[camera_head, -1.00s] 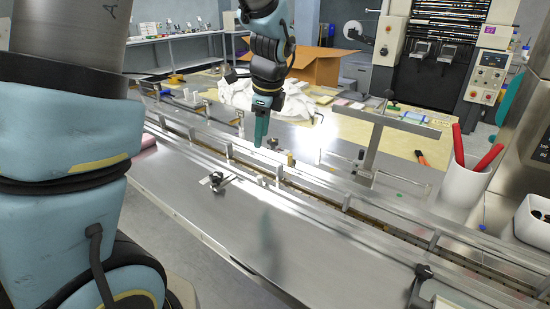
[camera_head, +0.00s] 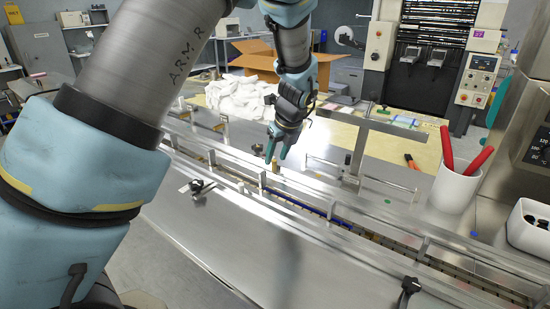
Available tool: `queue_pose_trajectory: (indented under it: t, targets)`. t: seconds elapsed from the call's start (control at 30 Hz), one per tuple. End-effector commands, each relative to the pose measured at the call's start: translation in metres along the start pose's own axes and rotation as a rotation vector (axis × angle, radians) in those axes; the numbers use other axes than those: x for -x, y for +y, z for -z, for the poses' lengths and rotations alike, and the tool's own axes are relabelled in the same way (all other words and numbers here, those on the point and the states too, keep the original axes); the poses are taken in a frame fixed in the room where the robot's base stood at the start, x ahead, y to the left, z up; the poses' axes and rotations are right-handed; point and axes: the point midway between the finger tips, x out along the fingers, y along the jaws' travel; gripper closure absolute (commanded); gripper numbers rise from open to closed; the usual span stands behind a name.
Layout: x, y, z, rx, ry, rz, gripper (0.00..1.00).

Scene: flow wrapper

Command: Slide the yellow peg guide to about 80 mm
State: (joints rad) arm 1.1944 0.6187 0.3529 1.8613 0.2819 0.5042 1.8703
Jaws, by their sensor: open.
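The small yellow peg (camera_head: 275,166) of the guide stands upright on the far side of the long metal conveyor channel, near the middle of the view. My gripper (camera_head: 277,157) reaches down to it from above, with its two teal fingers spread apart. The fingertips are at the top of the peg, one to each side of it in the picture. I cannot tell whether either finger touches it. No scale reading is legible at this size.
Metal rails (camera_head: 330,212) with short posts run along the channel. A T-shaped metal stand (camera_head: 360,140) rises to the right of the gripper. A black clamp knob (camera_head: 197,186) sits at the near left.

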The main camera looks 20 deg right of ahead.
Motion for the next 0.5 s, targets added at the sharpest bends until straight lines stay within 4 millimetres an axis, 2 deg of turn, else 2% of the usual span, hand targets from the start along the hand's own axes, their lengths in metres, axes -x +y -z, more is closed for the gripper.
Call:
queue_pose_trajectory:
  t: [0.2, 0.5]
  targets:
    - [-0.020, 0.000, -0.001, 0.000, 0.000, 0.000, 0.52]
    - [-0.022, 0.000, -0.001, 0.001, 0.000, 0.001, 0.52]
